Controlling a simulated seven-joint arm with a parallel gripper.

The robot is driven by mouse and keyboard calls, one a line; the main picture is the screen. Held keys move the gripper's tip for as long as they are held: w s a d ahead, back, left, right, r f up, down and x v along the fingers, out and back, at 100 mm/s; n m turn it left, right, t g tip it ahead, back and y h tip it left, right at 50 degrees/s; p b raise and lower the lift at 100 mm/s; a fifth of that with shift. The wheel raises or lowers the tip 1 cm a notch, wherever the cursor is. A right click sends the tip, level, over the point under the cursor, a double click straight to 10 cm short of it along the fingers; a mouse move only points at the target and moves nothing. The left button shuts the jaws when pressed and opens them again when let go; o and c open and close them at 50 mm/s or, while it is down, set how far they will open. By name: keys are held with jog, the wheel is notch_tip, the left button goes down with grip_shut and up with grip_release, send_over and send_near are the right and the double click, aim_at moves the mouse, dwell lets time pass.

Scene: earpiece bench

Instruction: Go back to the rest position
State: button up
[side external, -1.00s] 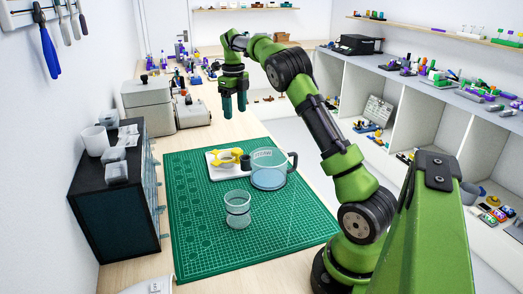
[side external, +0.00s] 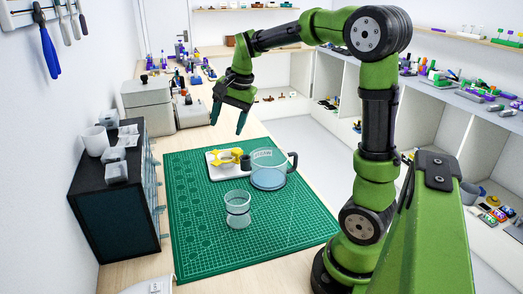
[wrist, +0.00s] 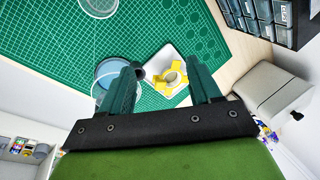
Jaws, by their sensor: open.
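My gripper (side external: 229,119) is open and empty, held in the air above the far edge of the green cutting mat (side external: 200,245). In the wrist view its two teal fingers (wrist: 160,84) stand well apart. Below, on the mat, a white tray (side external: 213,168) carries a yellow part (side external: 225,157) and a small dark cylinder (side external: 245,162). A clear jug (side external: 268,172) with a dark handle stands beside the tray. A clear glass beaker (side external: 238,210) stands nearer the camera. The fingers touch none of these things.
A black drawer cabinet (side external: 115,210) with cups and small boxes on top stands left of the mat. A grey-beige box (side external: 147,105) and bottles sit behind. White shelves (side external: 440,135) line the right. The mat's near part is clear.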

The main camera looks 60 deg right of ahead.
jog(key=s+a+n+t+y, duration=0.1)
jog(key=s+a+n+t, duration=0.2)
jog(key=s+a+n, duration=0.8)
jog(key=s+a, duration=0.3)
jog(key=a, duration=0.3)
jog(key=shift+s+r+t+y, duration=0.15)
jog(key=shift+t+y, duration=0.15)
jog(key=shift+t, duration=0.1)
